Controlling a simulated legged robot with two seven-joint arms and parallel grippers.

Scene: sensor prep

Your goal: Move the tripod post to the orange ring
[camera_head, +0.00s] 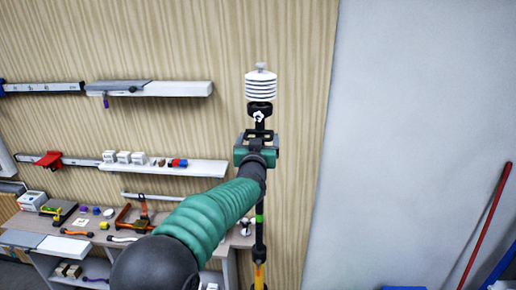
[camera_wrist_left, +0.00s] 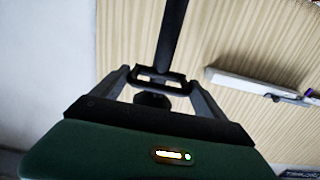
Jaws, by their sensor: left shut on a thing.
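The tripod post (camera_head: 259,232) is a thin dark upright pole with green and yellow bands low down. A white ribbed sensor (camera_head: 261,85) sits on its top. My left gripper (camera_head: 259,133) is shut on the post just below the sensor. In the left wrist view, the fingers of my left gripper (camera_wrist_left: 161,82) close around a black bracket, and the dark post (camera_wrist_left: 173,35) runs up from there. My forearm hides part of the post, and its foot is out of frame. I cannot make out the orange ring in either view. My right gripper is not in view.
A workbench (camera_head: 180,213) with tools stands at the left, below a middle shelf (camera_head: 200,168) and an upper shelf (camera_head: 180,88). A red pole (camera_head: 487,222) leans at the right near blue bins (camera_head: 498,272). The grey wall between is bare.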

